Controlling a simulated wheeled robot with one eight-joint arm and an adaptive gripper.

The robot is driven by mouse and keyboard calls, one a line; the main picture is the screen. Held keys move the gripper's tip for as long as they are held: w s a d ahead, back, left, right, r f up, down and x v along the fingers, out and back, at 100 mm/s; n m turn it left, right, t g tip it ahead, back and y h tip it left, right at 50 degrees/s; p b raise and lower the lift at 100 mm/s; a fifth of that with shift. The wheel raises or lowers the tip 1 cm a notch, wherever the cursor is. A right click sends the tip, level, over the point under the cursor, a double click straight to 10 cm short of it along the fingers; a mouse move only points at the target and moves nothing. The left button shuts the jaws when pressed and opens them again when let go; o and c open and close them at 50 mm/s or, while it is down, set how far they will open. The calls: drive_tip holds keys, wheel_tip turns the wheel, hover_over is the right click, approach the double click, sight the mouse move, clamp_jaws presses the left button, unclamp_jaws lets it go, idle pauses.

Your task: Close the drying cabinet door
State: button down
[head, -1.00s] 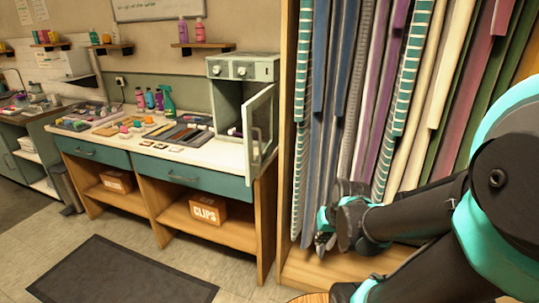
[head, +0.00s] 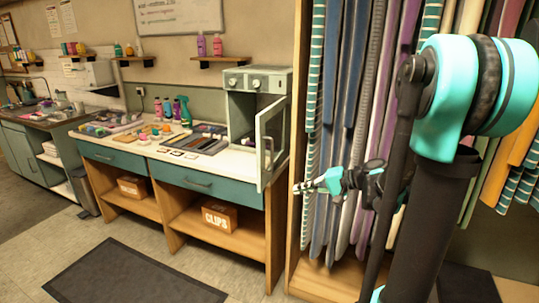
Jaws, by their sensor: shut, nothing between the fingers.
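The drying cabinet (head: 259,80) is a grey-green box with knobs on its top panel, standing at the right end of the white counter. Its glazed door (head: 271,143) is hinged at the right and stands open, swung out toward me past the counter's front edge. My gripper (head: 298,188) is shut and empty. In the picture it is just right of and below the door, in front of the shelf of hanging fabric, pointing left. It appears apart from the door. My arm fills the right side of the view.
The counter (head: 131,151) holds bottles, brushes and small items left of the cabinet. A box marked CLIPS (head: 220,215) sits on the shelf below. The tall fabric rack (head: 296,240) stands close on the right. A dark mat (head: 130,272) lies on open floor.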

sight(261, 152)
drive_tip(key=w+d+r+y, duration=0.2)
drive_tip(key=w+r+y, duration=0.3)
drive_tip(key=w+r, duration=0.25)
drive_tip(key=shift+t, duration=0.5)
drive_tip(key=x, duration=0.9)
drive_tip(key=s+x, duration=0.1)
drive_tip(key=x, duration=0.3)
drive_tip(key=shift+w+a, duration=0.15)
drive_tip(key=shift+a, duration=0.3)
